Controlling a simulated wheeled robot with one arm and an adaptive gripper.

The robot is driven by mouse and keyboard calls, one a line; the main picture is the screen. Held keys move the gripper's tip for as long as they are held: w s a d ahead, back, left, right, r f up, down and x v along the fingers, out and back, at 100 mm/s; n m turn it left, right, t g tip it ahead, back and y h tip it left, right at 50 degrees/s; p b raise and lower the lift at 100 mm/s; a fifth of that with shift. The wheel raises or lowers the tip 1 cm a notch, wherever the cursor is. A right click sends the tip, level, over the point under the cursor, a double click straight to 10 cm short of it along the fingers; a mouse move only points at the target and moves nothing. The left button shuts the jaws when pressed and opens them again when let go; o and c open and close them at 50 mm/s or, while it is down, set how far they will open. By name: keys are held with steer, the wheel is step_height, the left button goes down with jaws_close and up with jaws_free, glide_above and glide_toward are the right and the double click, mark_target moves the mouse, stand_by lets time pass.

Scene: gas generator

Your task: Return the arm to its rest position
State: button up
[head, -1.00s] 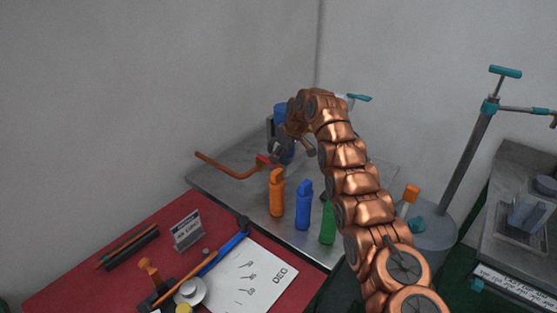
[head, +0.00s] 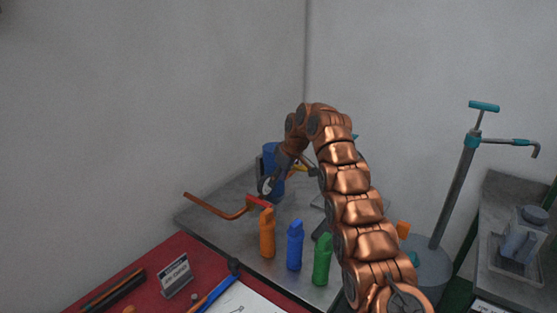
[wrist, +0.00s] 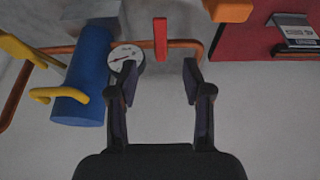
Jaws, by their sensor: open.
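My copper-coloured arm (head: 352,180) arches up from the bottom right of the head view and bends down over the grey metal table (head: 205,212). My gripper shows in the wrist view (wrist: 160,76), with its two dark fingers apart and nothing between them. Beyond the fingertips are a round white gauge (wrist: 123,58), a red handle (wrist: 160,40) and a copper pipe (wrist: 196,50). A blue cylinder (wrist: 84,75) with yellow handles is to the left of the fingers. In the head view, the arm's end partly covers the blue cylinder (head: 271,158).
Orange (head: 267,235), blue (head: 295,247) and green (head: 322,262) bottles stand at the table's front. A red table (head: 135,262) with tools and a sign is at lower left. A tall pump (head: 455,190) and a bench (head: 478,248) stand at right.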

steer(key=s+d+r+m+g+h, duration=0.1)
steer(key=s+d+r+m, duration=0.2)
steer(key=s, duration=0.5)
steer(key=s+d+r+m+h, duration=0.1)
steer(key=s+d+r+m, duration=0.15)
steer(key=s+d, duration=0.45)
steer(key=s+d+r+m+g+h, duration=0.1)
steer(key=s+d+r+m, duration=0.15)
steer(key=s, duration=0.65)
steer(key=s+d+f+m, duration=0.1)
steer(key=s+d+f, duration=0.1)
steer(key=s, duration=1)
steer(key=s+d+f+m+g, duration=0.1)
steer(key=s+d+f, duration=0.1)
steer(key=s, duration=1)
steer(key=s+d+f+m+g, duration=0.1)
steer(key=s+f, duration=0.3)
steer(key=s, duration=0.8)
steer(key=shift+s+d+h, duration=0.2)
steer(key=shift+d+h, duration=0.1)
steer(key=shift+d, duration=0.3)
